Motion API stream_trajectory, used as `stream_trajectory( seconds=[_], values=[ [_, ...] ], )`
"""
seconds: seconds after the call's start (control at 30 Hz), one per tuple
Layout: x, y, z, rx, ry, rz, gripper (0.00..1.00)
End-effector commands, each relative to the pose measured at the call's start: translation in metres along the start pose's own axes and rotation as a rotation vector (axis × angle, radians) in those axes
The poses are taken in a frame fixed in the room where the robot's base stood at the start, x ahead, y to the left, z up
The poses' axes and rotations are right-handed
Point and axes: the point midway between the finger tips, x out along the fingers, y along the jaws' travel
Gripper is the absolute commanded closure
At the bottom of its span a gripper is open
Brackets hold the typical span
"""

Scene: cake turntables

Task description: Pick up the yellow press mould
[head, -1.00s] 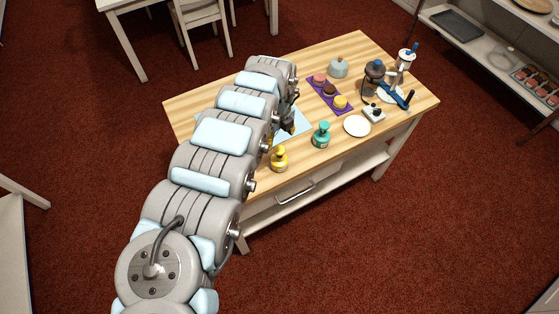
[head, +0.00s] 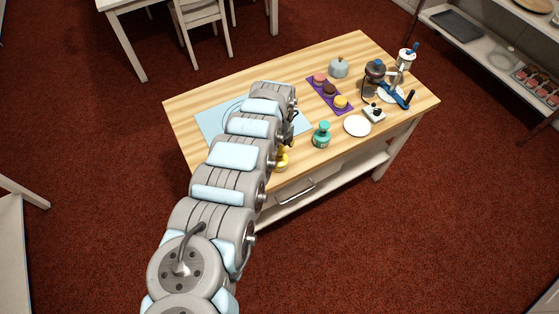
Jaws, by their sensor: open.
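The yellow press mould (head: 283,161) stands near the front edge of the wooden table, and my arm hides most of it. It looks like a teal one of similar shape (head: 322,136) to its right. My gripper (head: 290,138) is above the table just behind the yellow mould, partly hidden by my arm. It is open, and I see nothing held in it. The fingertips are too small and covered to tell whether they touch the mould.
A pale blue mat (head: 213,122) lies at the left of the table (head: 185,102). A purple strip (head: 314,84) with small round cakes, a white plate (head: 357,126), a pale blue domed thing (head: 338,68) and a dark grinder-like device (head: 373,78) stand to the right.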

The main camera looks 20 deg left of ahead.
Motion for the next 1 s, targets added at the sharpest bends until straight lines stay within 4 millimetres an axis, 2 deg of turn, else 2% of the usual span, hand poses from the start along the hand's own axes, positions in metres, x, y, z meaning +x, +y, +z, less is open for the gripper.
stream_trajectory(
  seconds=[0.2, 0.4, 0.47, 1.0],
  values=[
    [-0.0003, 0.0001, 0.0007, -0.001, -0.001, 0.000, 0.26],
    [-0.0003, 0.0002, 0.0007, -0.001, -0.001, 0.000, 0.83],
    [-0.0003, 0.0002, 0.0007, -0.001, -0.001, 0.000, 0.98],
    [-0.0060, 0.0005, 0.0012, -0.001, -0.001, 0.000, 0.99]
  ],
)
